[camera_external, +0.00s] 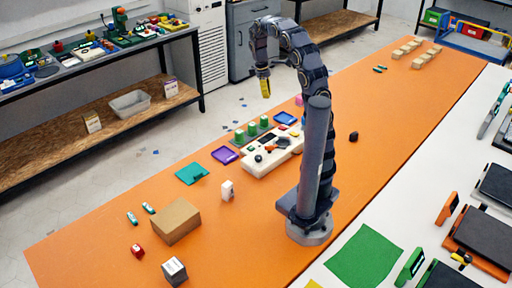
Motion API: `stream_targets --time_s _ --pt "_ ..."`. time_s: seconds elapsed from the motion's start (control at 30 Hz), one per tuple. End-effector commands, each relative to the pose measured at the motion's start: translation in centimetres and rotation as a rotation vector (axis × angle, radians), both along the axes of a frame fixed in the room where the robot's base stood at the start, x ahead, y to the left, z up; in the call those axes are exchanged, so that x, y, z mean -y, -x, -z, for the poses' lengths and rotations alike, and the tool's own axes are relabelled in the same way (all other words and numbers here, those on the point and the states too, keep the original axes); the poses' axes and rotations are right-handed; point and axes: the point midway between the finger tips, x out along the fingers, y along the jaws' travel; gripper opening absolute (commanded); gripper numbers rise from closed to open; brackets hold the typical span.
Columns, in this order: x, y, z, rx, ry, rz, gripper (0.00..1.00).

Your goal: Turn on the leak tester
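A cream-white device with dark knobs, a dark panel and a small red part, which looks like the leak tester (258,166), sits on the orange table. Its labels and switch position are too small to read. My gripper (265,88) hangs pointing down above and behind the device, clear of the table. Its end looks yellow, and I cannot tell whether this is the fingers or something between them. The finger gap is not clear from here. My arm's column stands to the right of the device and may hide part of its right end.
A green-pegged block (251,131) stands just behind the device. A cardboard box (176,221) is at front left. The orange table (390,110) is mostly clear behind right.

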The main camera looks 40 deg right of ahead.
Motion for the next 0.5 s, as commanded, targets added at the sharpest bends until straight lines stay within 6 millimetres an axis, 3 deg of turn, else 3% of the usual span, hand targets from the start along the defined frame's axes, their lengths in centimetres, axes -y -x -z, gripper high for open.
stream_targets --time_s 0.2,0.5 --pt "5.5 -5.0 2.2 -0.031 -0.033 -0.209 0.0" --pt "12.6 -9.7 7.0 -0.059 -0.107 -0.52 0.0"
